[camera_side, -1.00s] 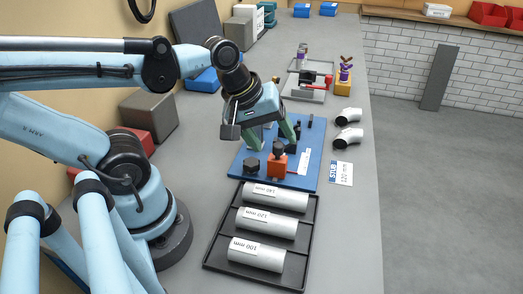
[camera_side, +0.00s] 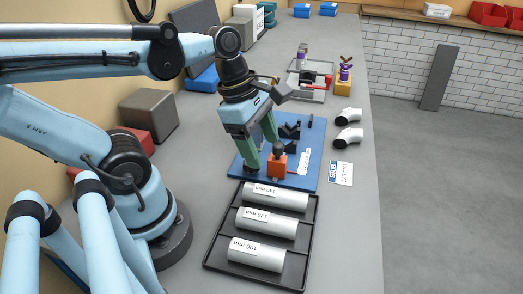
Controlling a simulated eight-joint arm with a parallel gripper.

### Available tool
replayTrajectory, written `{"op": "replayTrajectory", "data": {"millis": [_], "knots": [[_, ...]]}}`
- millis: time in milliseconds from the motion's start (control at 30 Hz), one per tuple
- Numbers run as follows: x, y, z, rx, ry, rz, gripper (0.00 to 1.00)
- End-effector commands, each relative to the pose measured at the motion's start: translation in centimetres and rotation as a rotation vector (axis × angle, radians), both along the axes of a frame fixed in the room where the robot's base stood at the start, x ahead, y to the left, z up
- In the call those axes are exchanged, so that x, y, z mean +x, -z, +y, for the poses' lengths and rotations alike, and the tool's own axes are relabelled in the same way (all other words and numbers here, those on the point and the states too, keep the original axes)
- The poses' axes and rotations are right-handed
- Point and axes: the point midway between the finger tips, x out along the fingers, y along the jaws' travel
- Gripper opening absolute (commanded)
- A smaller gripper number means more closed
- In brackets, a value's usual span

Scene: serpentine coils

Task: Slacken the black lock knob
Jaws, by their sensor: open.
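A black knob (camera_side: 278,149) sits on top of an orange block (camera_side: 277,166) on the blue board (camera_side: 300,182). My gripper (camera_side: 263,155) is open, with its green fingers pointing down over the board, just left of and behind the knob. The right fingertip is close to the knob; I cannot tell whether they touch. The left finger is left of the orange block and covers the place on the board where a second, low black piece stood. No object shows between the fingers.
A white scale plate (camera_side: 304,162) lies right of the orange block, with black angled pieces (camera_side: 290,130) behind. A black tray (camera_side: 208,262) of labelled pipes lies in front. Two pipe elbows (camera_side: 348,115) and a label card (camera_side: 341,174) lie to the right.

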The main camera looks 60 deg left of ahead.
Motion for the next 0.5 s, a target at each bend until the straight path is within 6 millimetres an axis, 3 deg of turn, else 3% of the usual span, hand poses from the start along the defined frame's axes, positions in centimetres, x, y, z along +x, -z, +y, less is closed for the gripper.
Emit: {"op": "replayTrajectory", "data": {"millis": [200,500], "knots": [[-0.40,-0.14,-0.19,-0.057,-0.155,0.058,0.69],[-0.56,-0.19,-0.26,-0.075,-0.210,0.080,0.69]]}}
